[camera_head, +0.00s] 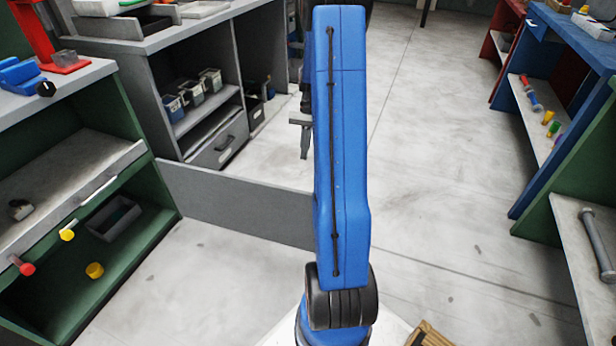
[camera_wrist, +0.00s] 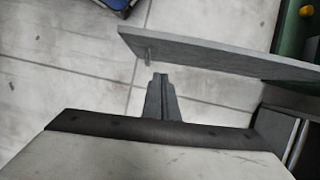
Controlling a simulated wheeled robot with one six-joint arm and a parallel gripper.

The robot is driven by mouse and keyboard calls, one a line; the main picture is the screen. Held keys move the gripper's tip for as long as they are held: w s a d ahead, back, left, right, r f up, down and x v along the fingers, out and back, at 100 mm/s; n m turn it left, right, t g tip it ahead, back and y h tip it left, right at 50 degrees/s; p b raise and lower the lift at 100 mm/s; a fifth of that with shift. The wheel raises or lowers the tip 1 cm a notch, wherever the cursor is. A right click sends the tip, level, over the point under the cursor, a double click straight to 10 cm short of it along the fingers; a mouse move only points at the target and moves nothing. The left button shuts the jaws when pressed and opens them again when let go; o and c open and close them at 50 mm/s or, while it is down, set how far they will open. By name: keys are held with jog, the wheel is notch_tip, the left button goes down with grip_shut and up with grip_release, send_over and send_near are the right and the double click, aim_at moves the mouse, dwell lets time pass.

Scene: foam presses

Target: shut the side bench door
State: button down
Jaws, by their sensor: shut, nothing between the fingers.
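The side bench (camera_head: 170,40) stands at the upper left in the head view, grey, with an open front. Its grey door (camera_head: 235,205) stands wide open, reaching out over the floor from near the bench's left edge. My arm hides the door's right end. In the wrist view the door (camera_wrist: 215,57) is seen from above as a long grey panel, with a small handle or peg near its left end. My gripper (camera_head: 304,148) is shut and empty. In the wrist view its fingertips (camera_wrist: 160,78) point at the door near that end, with a visible gap; contact is not visible.
Inside the bench are a shelf with several small bins (camera_head: 192,92) and a grey drawer (camera_head: 218,140). A green bench (camera_head: 120,95) with coloured knobs stands at the left, close to the door. Blue and green shelving (camera_head: 555,85) lines the right. The middle floor is clear.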

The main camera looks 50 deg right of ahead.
jog(key=s+a+f, duration=0.3)
jog(key=a+f, duration=0.3)
jog(key=f, duration=0.3)
jog(key=shift+s+f, duration=0.3)
jog(key=shift+a, duration=0.15)
